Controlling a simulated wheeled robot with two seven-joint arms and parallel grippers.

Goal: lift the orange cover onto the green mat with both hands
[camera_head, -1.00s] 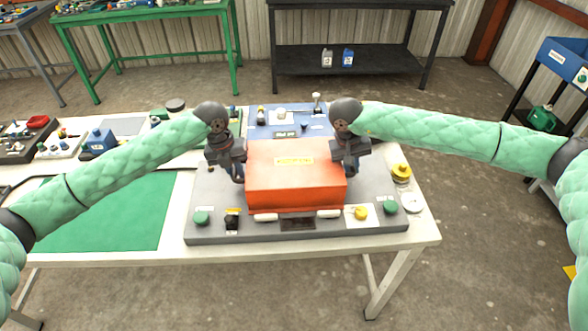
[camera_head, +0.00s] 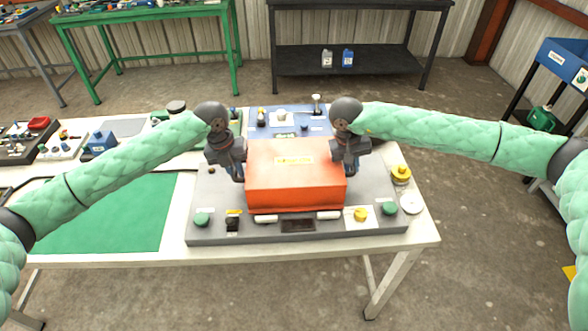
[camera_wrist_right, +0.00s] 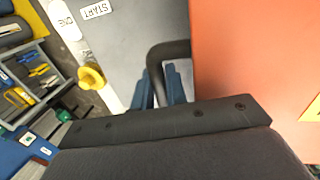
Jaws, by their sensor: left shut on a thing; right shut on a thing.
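The orange cover (camera_head: 295,187) is a box with a yellow label on top. It sits over the middle of the grey panel (camera_head: 375,222); I cannot tell whether it is clear of the panel. My left gripper (camera_head: 238,172) is shut on the cover's left side. My right gripper (camera_head: 350,170) is shut on its right side. In the right wrist view the right fingers (camera_wrist_right: 172,88) close on a dark handle (camera_wrist_right: 160,58) beside the cover's orange wall (camera_wrist_right: 235,50). The green mat (camera_head: 120,215) lies flat and empty on the table to the left of the panel.
A blue panel (camera_head: 270,120) lies behind the cover. Small devices (camera_head: 98,142) stand behind the mat.

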